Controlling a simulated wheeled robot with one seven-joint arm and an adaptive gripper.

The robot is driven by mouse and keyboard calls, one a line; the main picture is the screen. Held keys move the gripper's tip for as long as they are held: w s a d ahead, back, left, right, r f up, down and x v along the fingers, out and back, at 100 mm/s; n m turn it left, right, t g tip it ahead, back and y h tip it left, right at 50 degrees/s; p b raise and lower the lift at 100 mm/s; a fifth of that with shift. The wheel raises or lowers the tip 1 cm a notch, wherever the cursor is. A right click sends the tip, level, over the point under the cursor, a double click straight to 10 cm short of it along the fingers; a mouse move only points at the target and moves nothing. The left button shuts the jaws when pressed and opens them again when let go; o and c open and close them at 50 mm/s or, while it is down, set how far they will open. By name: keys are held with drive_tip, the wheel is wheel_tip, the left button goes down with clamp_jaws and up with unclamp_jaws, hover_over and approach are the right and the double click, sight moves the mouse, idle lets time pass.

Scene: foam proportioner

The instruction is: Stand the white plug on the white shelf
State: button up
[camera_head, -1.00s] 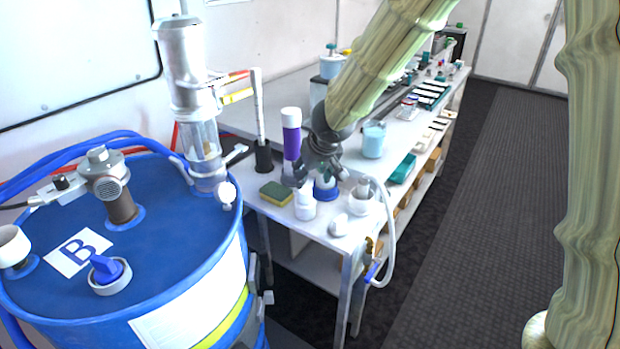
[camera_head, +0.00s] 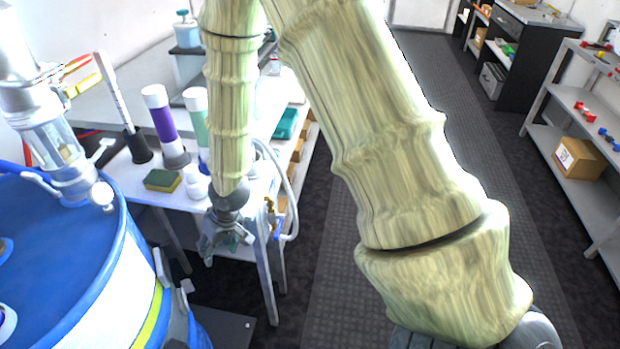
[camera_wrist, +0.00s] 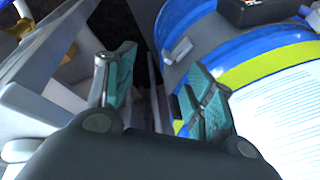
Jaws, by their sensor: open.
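My gripper (camera_head: 222,252) hangs just off the front edge of the white table, below tabletop height in the picture. It is open, and nothing shows between its teal-padded fingers in the wrist view (camera_wrist: 162,92). I cannot make out the white plug for certain. The front corner of the tabletop, where a small white rounded piece showed earlier, is hidden by my arm and gripper in the head view. The white table (camera_head: 133,182) has a lower shelf, partly hidden behind my gripper. I cannot tell whether this is the white shelf named.
The blue drum (camera_head: 60,235) stands left of my gripper, close in the wrist view (camera_wrist: 240,45). A yellow-green sponge (camera_head: 162,180), a purple tube (camera_head: 163,122) and a white hose (camera_head: 292,190) are on or by the table. A grey rack (camera_head: 575,195) stands right, across open floor.

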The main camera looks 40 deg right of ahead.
drive_tip(key=s+d+f+g+h, duration=0.1)
drive_tip(key=s+d+f, duration=0.1)
drive_tip(key=s+f, duration=0.9)
drive_tip(key=s+d+f+g+h, duration=0.1)
drive_tip(key=s+d+f, duration=0.2)
drive_tip(key=s+f, duration=0.7)
drive_tip(key=s, duration=0.9)
drive_tip(key=shift+f+m+g+h, duration=0.3)
drive_tip(key=shift+f+m+g, duration=0.05)
drive_tip(key=shift+m+g, duration=0.05)
